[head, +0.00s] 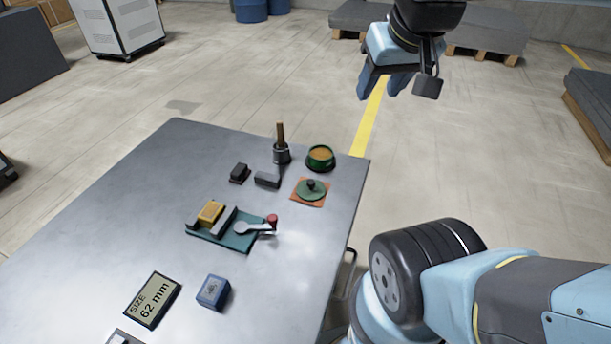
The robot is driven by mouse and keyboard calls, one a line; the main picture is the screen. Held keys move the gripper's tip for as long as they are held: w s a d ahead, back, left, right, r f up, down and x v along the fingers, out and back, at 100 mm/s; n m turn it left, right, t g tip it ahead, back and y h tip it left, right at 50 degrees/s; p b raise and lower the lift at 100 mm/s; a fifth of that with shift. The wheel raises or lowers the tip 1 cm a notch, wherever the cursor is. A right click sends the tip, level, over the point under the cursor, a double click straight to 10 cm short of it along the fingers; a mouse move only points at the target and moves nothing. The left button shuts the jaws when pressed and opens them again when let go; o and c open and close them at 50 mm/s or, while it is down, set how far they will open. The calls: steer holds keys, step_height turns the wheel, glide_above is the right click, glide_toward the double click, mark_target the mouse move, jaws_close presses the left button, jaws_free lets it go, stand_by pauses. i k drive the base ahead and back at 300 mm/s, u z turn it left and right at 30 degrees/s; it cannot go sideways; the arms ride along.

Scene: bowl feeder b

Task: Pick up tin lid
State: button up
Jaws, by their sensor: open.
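The tin lid (311,188), a green disc with a dark knob on top, lies on an orange square mat (301,201) near the right edge of the grey table. A round green tin (320,163) with tan contents stands open just behind it. My gripper (379,91) is open and empty, high up at the upper right of the head view. It is well apart from the lid and appears beyond the table's far right corner.
Behind and left of the lid are a dark pot with a brown handle (281,153) and dark blocks (268,180). A teal fixture (222,234) holds a yellow block (210,212). A size sign (153,299) and blue box (213,291) are nearer. The left tabletop is clear.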

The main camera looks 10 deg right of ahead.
mark_target(308, 190)
steer(key=u, duration=0.35)
steer(key=k, duration=1.15)
steer(key=z, duration=0.7)
steer(key=i, duration=1)
